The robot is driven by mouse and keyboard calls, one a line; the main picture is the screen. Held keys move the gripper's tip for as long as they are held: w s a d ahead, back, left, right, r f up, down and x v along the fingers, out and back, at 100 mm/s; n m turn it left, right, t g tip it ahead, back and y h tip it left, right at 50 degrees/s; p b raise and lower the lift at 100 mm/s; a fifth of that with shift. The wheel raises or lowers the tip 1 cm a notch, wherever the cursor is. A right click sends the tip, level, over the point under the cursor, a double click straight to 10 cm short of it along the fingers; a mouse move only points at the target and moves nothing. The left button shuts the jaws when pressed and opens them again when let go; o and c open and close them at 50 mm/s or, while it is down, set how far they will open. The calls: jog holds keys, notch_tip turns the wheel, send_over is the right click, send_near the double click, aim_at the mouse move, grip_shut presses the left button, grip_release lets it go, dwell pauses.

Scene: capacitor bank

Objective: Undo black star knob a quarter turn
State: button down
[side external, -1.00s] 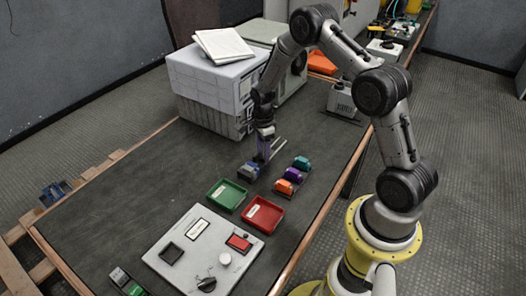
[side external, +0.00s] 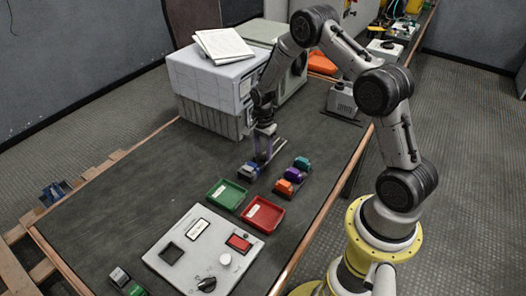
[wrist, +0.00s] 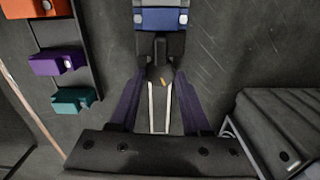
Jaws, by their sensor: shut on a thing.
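In the side view my gripper (side external: 262,157) points down beside the blue block (side external: 247,170), and the knob cannot be made out there.
Teal, purple and orange blocks (side external: 291,175) stand in a row to the right of my gripper. A green tray (side external: 227,194) and a red tray (side external: 263,214) lie nearer. A white panel (side external: 185,262) with another black knob (side external: 207,284) is at the front.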

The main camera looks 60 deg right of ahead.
jog(key=shift+n, duration=0.5)
jog(key=shift+n, duration=1.4)
jog(key=shift+n, duration=1.4)
jog(key=c, duration=0.5)
grip_release()
jog(key=shift+c, duration=0.2)
